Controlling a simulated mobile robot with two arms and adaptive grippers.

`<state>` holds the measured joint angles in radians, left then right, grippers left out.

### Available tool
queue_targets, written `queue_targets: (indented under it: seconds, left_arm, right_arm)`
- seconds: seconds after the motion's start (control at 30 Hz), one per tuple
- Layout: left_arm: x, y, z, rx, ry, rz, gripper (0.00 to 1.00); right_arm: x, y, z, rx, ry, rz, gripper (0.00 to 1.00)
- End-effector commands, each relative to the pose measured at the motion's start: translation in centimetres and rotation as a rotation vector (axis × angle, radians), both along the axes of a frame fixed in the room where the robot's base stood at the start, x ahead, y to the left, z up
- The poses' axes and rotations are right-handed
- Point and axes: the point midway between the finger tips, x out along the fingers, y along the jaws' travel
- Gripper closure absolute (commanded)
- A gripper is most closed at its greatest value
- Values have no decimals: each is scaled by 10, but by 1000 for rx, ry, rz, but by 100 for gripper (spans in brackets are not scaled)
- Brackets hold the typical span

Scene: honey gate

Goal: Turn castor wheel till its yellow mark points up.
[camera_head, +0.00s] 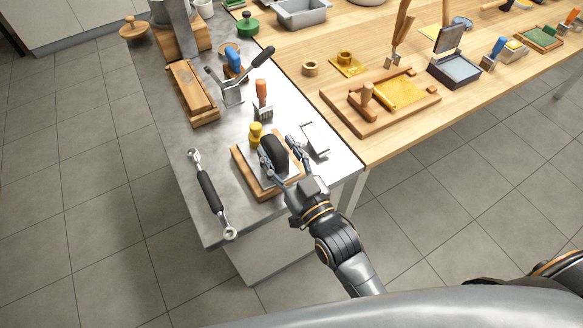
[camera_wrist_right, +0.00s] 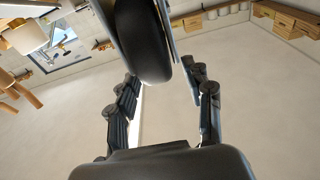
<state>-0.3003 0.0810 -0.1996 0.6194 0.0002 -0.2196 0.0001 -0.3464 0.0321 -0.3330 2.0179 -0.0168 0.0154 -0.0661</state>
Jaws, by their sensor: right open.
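The castor wheel (camera_head: 273,151) is a black tyre standing upright on a wooden board (camera_head: 244,170) on the metal bench. My right gripper (camera_head: 277,149) reaches it from the front, with one finger on either side of the wheel. The fingers are spread open. In the right wrist view the wheel (camera_wrist_right: 143,38) fills the top middle, with the open gripper (camera_wrist_right: 158,85) below and around its lower edge; contact cannot be told. No yellow mark shows on the visible tyre. My left gripper is not in view.
A yellow knobbed piece (camera_head: 256,134) stands just behind the wheel. A metal bracket (camera_head: 314,140) is close on the right. A double-ended wrench (camera_head: 210,195) lies to the left. A toggle clamp (camera_head: 236,84) and an orange-handled brush (camera_head: 262,97) stand farther back.

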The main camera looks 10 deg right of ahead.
Motion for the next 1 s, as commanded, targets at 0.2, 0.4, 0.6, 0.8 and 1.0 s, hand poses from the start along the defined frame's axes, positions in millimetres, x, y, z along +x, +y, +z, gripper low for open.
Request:
queue_targets:
  seconds: [0.2, 0.4, 0.6, 0.8, 1.0]
  left_arm:
    - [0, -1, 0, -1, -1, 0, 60]
    - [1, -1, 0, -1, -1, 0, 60]
    - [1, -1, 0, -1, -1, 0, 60]
    - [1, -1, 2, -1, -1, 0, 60]
    - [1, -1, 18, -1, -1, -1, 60]
  right_arm:
    - [-41, -14, -6, -1, 3, 0, 49]
    - [-58, -19, -8, -1, 0, 0, 49]
    - [-60, -20, -7, 0, -1, 0, 49]
    - [-62, -21, -6, -1, 5, -1, 49]
    - [-86, -30, 2, -18, 64, -8, 49]
